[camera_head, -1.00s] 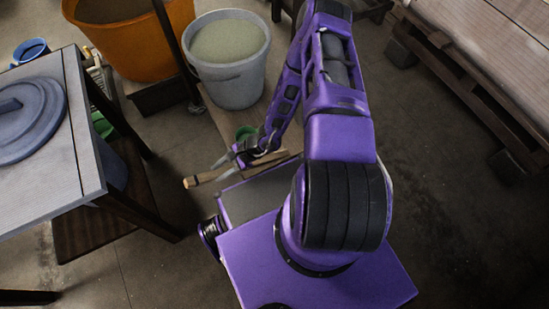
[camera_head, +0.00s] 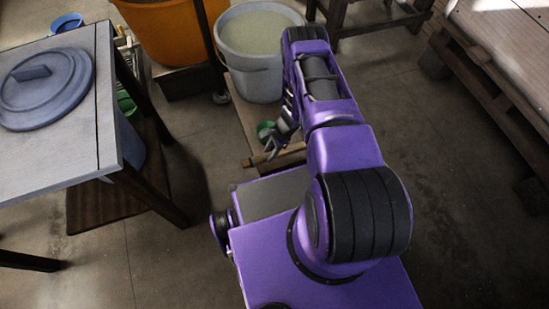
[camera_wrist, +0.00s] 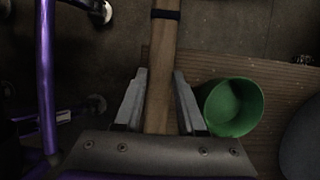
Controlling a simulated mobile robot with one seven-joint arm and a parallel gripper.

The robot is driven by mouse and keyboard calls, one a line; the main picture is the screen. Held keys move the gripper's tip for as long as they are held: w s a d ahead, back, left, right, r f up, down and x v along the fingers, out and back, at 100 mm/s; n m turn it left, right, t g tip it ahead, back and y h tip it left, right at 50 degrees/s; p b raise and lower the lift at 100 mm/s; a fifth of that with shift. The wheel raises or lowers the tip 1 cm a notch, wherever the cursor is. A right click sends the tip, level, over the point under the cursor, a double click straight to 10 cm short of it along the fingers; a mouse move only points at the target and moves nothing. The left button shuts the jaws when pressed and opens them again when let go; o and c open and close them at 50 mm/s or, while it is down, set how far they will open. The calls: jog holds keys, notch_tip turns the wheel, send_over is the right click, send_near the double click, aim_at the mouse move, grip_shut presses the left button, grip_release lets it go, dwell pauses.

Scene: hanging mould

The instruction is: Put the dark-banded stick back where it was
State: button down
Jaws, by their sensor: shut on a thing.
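My gripper (camera_wrist: 160,76) is shut on a wooden stick (camera_wrist: 160,105). The stick runs between the two grey fingers and out past the top of the wrist view. A dark band (camera_wrist: 165,14) wraps it near the top edge. In the head view my gripper (camera_head: 272,148) is just beyond the grey top of my base, low in front of the grey bucket. The stick (camera_head: 256,161) shows there as a short light piece by the fingers, the rest partly hidden. The place where the stick was cannot be made out.
A green cup (camera_wrist: 232,107) stands right of the fingers on a brown board (camera_wrist: 203,66). Behind are a filled grey bucket (camera_head: 254,75) and an orange tub (camera_head: 165,35). A table (camera_head: 55,155) with a grey lid (camera_head: 60,88) stands left, a wooden platform (camera_head: 500,80) right.

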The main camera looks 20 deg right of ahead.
jog(key=shift+f+b, duration=0.55)
jog(key=shift+f, duration=1.85)
jog(key=c, duration=0.5)
grip_release()
jog(key=p+v, duration=0.2)
jog(key=v, duration=1)
jog(key=shift+r, duration=0.1)
